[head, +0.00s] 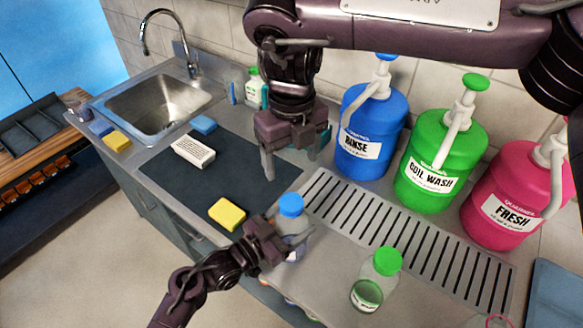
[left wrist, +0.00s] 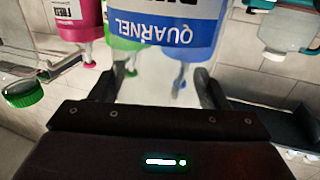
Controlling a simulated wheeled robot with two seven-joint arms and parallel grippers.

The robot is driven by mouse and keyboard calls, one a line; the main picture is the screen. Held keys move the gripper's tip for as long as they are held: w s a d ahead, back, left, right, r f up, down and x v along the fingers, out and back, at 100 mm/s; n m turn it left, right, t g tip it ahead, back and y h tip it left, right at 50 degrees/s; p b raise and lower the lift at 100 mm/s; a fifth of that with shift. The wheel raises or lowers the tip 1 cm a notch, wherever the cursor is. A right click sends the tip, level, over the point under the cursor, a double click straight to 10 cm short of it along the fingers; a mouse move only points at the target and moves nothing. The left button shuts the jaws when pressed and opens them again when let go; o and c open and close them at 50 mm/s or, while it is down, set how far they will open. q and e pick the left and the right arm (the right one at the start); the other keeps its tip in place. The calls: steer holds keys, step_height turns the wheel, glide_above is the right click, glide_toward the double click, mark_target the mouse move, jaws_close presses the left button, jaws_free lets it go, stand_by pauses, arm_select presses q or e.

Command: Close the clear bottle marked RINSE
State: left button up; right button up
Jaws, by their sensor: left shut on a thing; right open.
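A clear bottle (head: 297,224) with a blue cap (head: 290,204) stands near the front edge of the counter. My left gripper (head: 283,243) is shut on its body from the front left. In the left wrist view its blue label (left wrist: 165,28) reads QUARNEL upside down; the word beside it is cut off. The cap sits on the bottle top; I cannot tell how tightly. My right gripper (head: 296,158) is open and empty, pointing down above the dark mat, behind and up from the cap. The cap is out of sight in the left wrist view.
A green-capped bottle (head: 368,283) stands to the right. Blue (head: 372,130), green (head: 437,158) and pink (head: 507,203) pump jugs line the wall behind a slotted drain (head: 400,235). A yellow sponge (head: 227,214) and white block (head: 193,151) lie on the mat (head: 200,190); the sink is far left.

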mark_target(278, 232)
arm_select(q)
steer(key=o, duration=1.9)
steer(key=shift+o, duration=0.2)
steer(key=shift+s+a+f, duration=0.15)
steer(key=shift+s+a, duration=0.05)
steer(key=shift+a, duration=0.05)
steer(key=b+v, duration=0.2)
steer(key=v, duration=0.4)
steer(key=shift+s+a, duration=0.35)
steer(key=shift+a, duration=0.1)
steer(key=shift+a, duration=0.1)
